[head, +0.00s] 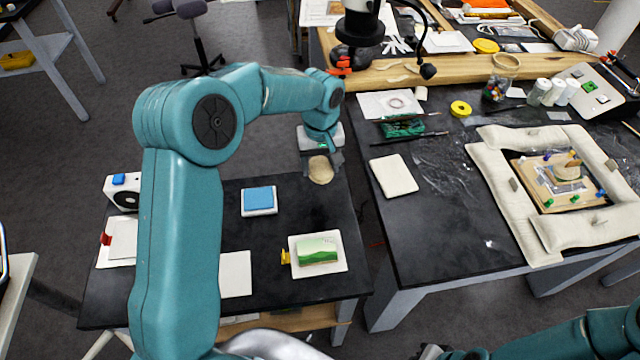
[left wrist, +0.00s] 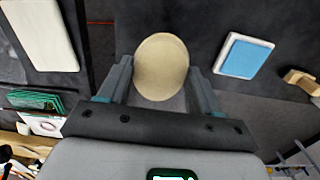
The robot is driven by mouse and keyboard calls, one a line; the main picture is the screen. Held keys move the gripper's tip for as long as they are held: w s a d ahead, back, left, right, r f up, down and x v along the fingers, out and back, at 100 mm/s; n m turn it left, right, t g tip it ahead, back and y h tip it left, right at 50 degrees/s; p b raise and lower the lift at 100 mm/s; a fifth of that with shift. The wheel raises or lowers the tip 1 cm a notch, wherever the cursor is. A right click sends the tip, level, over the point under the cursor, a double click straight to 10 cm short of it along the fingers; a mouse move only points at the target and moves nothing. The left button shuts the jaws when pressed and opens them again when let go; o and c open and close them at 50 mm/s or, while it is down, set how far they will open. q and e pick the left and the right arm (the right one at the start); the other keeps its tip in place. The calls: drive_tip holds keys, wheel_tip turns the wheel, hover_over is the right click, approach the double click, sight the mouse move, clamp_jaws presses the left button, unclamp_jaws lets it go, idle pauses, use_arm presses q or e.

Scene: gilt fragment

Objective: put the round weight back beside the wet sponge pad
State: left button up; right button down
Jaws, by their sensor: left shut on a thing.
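The round weight (head: 321,170) is a cream, rounded disc. My left gripper (head: 322,163) is shut on it, near the far right corner of the small black table (head: 210,235). In the left wrist view the round weight (left wrist: 161,67) sits between the two fingers (left wrist: 158,82). A blue pad on a white tray, which looks like the wet sponge pad (head: 258,198), lies on the small table, apart from the weight. It also shows at upper right in the left wrist view (left wrist: 242,57). Part of my right arm shows at lower right; its gripper is not visible.
A green-topped block (head: 317,250) on a white tray with a yellow clip stands at front right of the small table. A white box (head: 122,190) stands left. Dark tabletop is bare around the blue pad. A larger cluttered black table (head: 440,215) stands right, across a gap.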

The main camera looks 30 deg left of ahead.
use_arm(q)
hover_over(321, 196)
wheel_tip(321, 196, down, 4)
drive_tip(key=shift+f+p, duration=0.25)
drive_tip(key=shift+p, duration=0.1)
wheel_tip(321, 196, down, 4)
drive_tip(key=shift+f+p, duration=0.2)
drive_tip(key=shift+p, duration=0.2)
drive_tip(key=shift+w+f, duration=0.1)
drive_tip(key=shift+f, duration=0.05)
drive_tip(key=shift+a, duration=0.1)
drive_tip(key=shift+f+b, duration=0.2)
drive_tip(key=shift+b, duration=0.1)
drive_tip(key=o, duration=1.4)
drive_tip(key=shift+o, duration=0.2)
drive_tip(key=shift+r, duration=0.2)
